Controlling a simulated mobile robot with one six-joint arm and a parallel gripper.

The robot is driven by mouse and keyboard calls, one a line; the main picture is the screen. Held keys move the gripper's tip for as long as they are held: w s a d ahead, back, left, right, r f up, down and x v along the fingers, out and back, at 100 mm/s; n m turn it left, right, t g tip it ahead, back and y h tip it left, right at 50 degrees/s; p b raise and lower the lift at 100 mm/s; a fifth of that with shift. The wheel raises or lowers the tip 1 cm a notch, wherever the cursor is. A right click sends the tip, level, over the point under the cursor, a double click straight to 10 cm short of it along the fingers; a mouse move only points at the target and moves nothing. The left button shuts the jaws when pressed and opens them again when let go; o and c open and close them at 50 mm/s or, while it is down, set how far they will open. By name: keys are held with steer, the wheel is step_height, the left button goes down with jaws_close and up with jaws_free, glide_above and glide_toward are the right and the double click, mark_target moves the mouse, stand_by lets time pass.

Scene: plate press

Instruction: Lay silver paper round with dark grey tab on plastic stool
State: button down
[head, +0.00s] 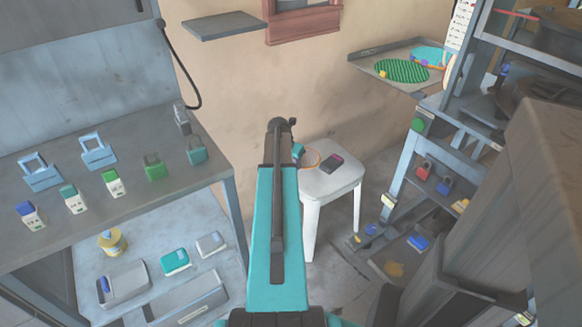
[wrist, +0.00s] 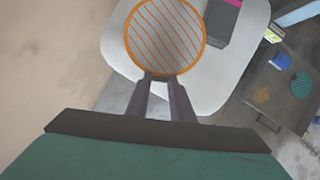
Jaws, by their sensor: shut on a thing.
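A silver-grey round (wrist: 165,40) with an orange rim and orange slanting stripes is at my gripper's tips (wrist: 162,77) in the wrist view. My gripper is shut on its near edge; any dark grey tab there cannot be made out. The white plastic stool (wrist: 220,88) lies behind the round, which overlaps the left part of its seat. In the head view the stool (head: 318,190) stands ahead of my arm, and the orange rim of the round (head: 313,152) shows at the seat's left side. I cannot tell whether the round touches the seat.
A dark item with a pink end (head: 333,160) lies on the stool seat, right of the round. A workbench (head: 120,205) with several locks and bottles is at left. A shelf unit (head: 405,165) with padlocks stands at right. A wall is behind the stool.

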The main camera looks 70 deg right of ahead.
steer(key=shift+w+d+f, duration=0.15)
steer(key=shift+w+d, duration=0.95)
steer(key=shift+d, duration=0.2)
steer(key=shift+f, duration=0.1)
steer(key=shift+f+b, duration=0.5)
steer(key=shift+f, duration=1.2)
steer(key=c, duration=1.6)
jaws_free()
steer(key=shift+o, duration=0.2)
steer(key=p+v, duration=0.2)
steer(key=v, duration=1)
